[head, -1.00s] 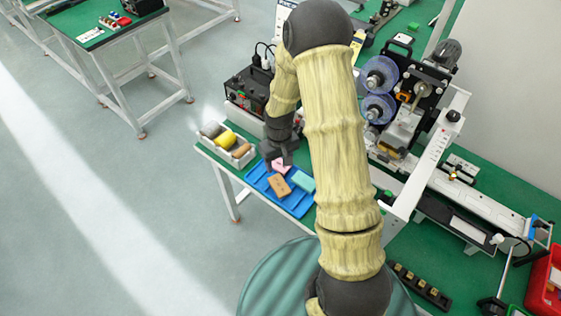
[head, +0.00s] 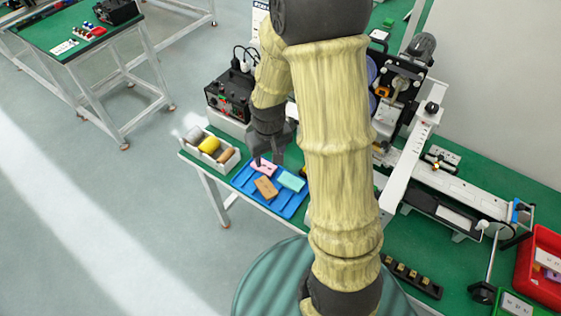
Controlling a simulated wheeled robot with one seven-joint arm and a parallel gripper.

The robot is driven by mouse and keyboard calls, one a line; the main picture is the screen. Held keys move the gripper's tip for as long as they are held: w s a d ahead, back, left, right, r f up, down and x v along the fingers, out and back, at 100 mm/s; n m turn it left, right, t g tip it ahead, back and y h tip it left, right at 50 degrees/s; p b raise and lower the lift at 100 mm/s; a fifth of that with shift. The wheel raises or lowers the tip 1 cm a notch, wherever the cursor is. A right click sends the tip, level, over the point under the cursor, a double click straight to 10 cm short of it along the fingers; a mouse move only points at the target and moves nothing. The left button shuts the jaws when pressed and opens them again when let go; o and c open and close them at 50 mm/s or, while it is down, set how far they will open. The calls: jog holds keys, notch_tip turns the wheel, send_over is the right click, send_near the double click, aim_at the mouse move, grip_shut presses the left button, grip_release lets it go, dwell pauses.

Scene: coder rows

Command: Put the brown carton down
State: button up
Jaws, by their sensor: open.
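The brown carton (head: 265,188) lies flat on the blue tray (head: 262,203), at the front corner of the green table. A pink carton (head: 264,168) lies just behind it and a teal carton (head: 291,180) lies to its right, both on the same tray. My gripper (head: 266,161) points down by the pink carton, behind the brown one. It is open and apart from the brown carton. My arm hides part of the table to the right of the tray.
A white bin (head: 212,149) with grey, yellow and brown rolls stands left of the tray. A black power unit (head: 230,95) is behind. A coding machine (head: 400,95) stands right of my arm, with a red crate (head: 540,270) at far right.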

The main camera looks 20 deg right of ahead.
jog(key=s+r+m+t, duration=0.1)
jog(key=s+r, duration=0.7)
jog(key=s, duration=0.1)
jog(key=shift+s+m, duration=0.2)
jog(key=shift+m, duration=0.1)
jog(key=shift+o, duration=0.3)
jog(key=shift+r, duration=0.1)
